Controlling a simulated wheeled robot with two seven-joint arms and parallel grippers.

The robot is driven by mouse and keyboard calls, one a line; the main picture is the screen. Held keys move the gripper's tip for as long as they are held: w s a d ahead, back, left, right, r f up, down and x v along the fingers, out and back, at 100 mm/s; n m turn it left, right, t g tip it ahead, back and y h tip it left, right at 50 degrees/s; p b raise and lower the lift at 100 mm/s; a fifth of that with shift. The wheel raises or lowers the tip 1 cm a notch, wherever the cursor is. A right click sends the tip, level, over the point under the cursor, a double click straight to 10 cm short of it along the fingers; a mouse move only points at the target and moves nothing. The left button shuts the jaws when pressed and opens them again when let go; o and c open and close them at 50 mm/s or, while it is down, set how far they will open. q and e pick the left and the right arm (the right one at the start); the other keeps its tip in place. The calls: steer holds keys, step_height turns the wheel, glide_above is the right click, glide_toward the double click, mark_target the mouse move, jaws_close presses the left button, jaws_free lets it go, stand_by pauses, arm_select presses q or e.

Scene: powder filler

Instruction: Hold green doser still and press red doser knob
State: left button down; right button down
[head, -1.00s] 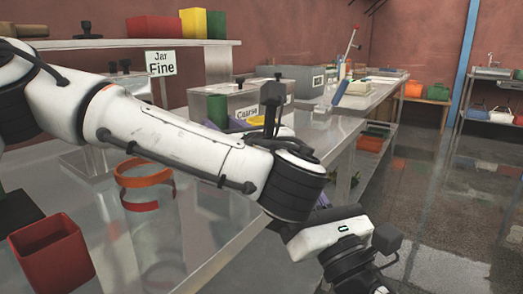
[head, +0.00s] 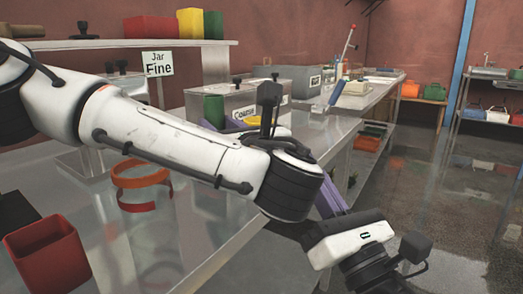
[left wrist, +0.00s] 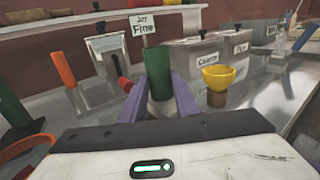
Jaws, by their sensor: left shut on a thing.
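A green cylinder, the green doser (left wrist: 157,72), stands upright between the two purple fingers of my left gripper (left wrist: 158,92) in the left wrist view. The fingers are shut on its sides. In the head view the green doser (head: 213,109) shows left of the yellow bowl, and my own arm hides most of the grip. I cannot clearly make out a red doser or its knob. A small red piece (left wrist: 125,85) shows just left of the green doser, too small to identify. My right gripper is out of view.
A yellow bowl (left wrist: 218,77) sits close to the right finger. A grey box labelled Coarse (left wrist: 203,60) stands behind. The open red container (head: 48,262) and orange rings (head: 141,175) are at the table's left. Open floor (head: 430,225) lies right of the table.

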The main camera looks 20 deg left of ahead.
arm_select(q)
steer(key=c, duration=1.3)
jaws_free()
steer(key=shift+s+d, duration=0.1)
